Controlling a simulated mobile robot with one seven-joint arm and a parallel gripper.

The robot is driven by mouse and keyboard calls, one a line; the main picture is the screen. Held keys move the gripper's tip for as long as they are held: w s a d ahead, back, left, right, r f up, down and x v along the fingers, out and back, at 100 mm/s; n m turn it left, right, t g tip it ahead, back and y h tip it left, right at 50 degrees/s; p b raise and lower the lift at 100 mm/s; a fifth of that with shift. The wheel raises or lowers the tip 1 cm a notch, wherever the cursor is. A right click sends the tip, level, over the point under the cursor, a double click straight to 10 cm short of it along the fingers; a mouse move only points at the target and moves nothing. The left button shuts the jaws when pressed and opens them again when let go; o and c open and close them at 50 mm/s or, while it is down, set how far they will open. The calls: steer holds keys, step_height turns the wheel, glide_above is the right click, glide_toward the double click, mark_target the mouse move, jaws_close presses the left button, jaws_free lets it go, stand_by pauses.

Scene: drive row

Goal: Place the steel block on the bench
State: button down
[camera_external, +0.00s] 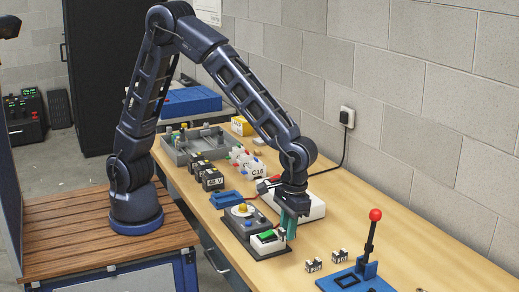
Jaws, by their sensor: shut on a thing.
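My gripper (289,228), with teal fingers, points down over the wooden bench (225,209), at the right end of the grey control box (240,227). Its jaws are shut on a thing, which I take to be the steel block. The block is hidden by the fingers and cannot be made out. How high the fingertips are above the bench, and whether they touch the control box, I cannot tell.
A white box (312,207) stands behind my gripper. The bench behind the lever is clear.

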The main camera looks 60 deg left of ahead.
mark_target(285, 279)
step_height(285, 279, down, 14)
stand_by(0.6)
steer(key=shift+f, duration=0.1)
steer(key=c, duration=1.2)
jaws_free()
